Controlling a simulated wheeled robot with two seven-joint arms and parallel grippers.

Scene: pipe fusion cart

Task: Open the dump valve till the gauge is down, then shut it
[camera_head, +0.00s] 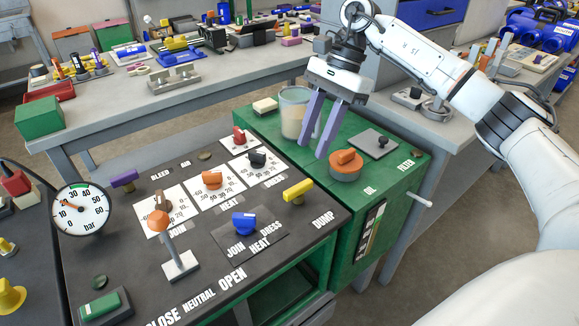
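The dump valve is a yellow bar handle (298,191) on the dark panel (200,275), beside the DUMP label at its right side. The handle lies slanted, its right end higher in the picture. The round white gauge (82,209), marked bar, stands at the panel's left edge. Its orange needle seems to point to the left part of the scale; the exact reading is too small to tell. My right gripper (313,150) has two purple fingers pointing down, apart and empty. It hangs above the green cabinet, behind the yellow handle and apart from it. My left gripper is out of view.
Close to my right gripper are an orange oil cap (346,166) and a translucent jar (294,113). The panel also carries a purple bleed handle (124,178), an orange-knobbed lever (172,245), a blue knob (243,223) and several dials. Workbenches stand behind.

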